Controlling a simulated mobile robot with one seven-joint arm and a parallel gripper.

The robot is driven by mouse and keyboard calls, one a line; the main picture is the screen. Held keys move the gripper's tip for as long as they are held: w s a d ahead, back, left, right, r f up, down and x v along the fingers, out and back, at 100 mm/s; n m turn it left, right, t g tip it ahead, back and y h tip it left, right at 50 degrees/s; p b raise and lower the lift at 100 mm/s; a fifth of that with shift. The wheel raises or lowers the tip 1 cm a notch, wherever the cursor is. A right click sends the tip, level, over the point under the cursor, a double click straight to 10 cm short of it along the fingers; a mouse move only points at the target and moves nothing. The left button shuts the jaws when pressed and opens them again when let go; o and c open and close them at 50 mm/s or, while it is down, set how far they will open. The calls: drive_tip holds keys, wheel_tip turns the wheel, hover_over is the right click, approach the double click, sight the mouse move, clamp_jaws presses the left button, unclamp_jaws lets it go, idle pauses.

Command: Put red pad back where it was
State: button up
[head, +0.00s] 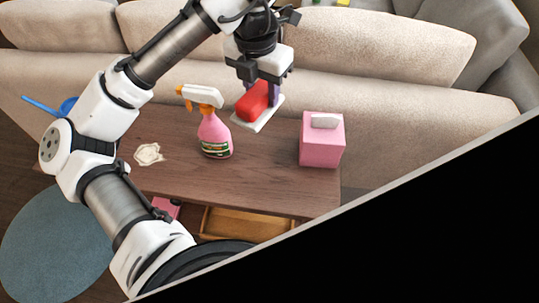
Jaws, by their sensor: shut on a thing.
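The red pad (253,101) is a small rounded red block in the head view, above the wooden table. My gripper (262,90) comes down from above and is shut on the red pad, its dark fingers at the pad's sides. A flat white piece (262,122) shows directly under the pad. I cannot tell whether the pad touches it, or whether the white piece rests on the table. The far finger and part of the pad are hidden by the gripper.
A pink spray bottle (214,135) stands just left of the pad. A pink tissue box (322,140) stands to the right. A whitish stain-like patch (148,154) lies on the wooden table (270,175). An open drawer (240,226) is in front; a beige sofa (400,100) is behind.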

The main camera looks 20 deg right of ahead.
wheel_tip(320, 180, down, 20)
drive_tip(key=shift+r+b, duration=0.1)
drive_tip(key=shift+b, duration=0.55)
drive_tip(key=o, duration=1.3)
drive_tip(key=r, duration=0.8)
drive_tip(key=a+r, duration=0.1)
drive_tip(key=r, duration=0.3)
drive_tip(key=shift+s+p, duration=0.3)
drive_tip(key=shift+p, duration=0.1)
